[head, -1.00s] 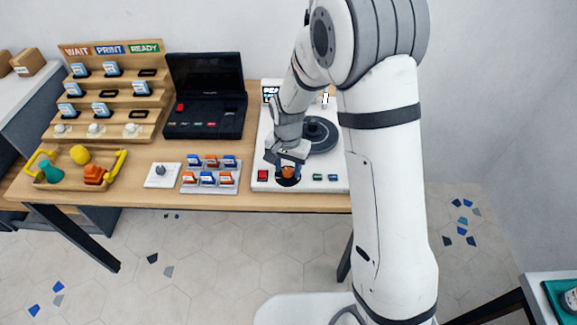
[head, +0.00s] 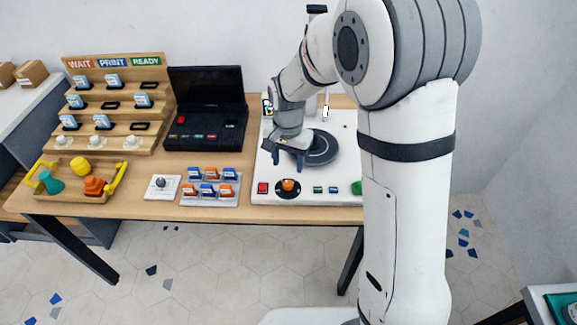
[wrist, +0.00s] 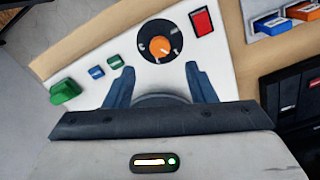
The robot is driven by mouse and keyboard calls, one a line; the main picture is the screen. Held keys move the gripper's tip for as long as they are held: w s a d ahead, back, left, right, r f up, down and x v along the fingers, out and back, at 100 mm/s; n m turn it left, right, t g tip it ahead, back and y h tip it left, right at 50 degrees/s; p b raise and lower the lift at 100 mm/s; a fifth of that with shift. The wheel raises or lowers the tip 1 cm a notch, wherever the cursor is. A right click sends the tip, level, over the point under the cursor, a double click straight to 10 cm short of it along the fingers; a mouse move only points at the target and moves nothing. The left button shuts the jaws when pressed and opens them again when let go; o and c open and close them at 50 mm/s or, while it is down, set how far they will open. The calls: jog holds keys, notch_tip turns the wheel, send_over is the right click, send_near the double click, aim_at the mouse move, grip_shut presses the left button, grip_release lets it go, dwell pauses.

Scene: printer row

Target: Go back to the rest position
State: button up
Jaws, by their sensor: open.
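My gripper (head: 287,162) is open and empty above the white printer panel (head: 335,115), clear of the orange knob (head: 288,185). In the wrist view the two dark blue fingers of my gripper (wrist: 160,72) stand wide apart. The orange knob (wrist: 159,47) on its black dial lies beyond them, with nothing touching it. The red button (wrist: 202,21) is beside the dial. My arm rises from the lower right of the head view and hides the right part of the panel.
The round dark plate (head: 318,150) lies behind my gripper. To the left are a card tray (head: 210,198), a grey joystick block (head: 161,186), a black laptop-like console (head: 207,110), a wooden card rack (head: 118,100) and a wooden toy tray (head: 75,195). Air above the table's front is clear.

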dwell(0.4)
jog(key=s+d+r+n+t, duration=0.1)
jog(key=s+d+r+n, duration=0.1)
jog(key=s+d+r, duration=0.4)
jog(key=s+d+r+n+t+p, duration=0.1)
jog(key=s+d+r, duration=0.6)
jog(key=s, duration=0.7)
jog(key=shift+d+r+n+t, duration=0.25)
jog(key=shift+d+n+t, duration=0.05)
jog(key=shift+d+n, duration=0.5)
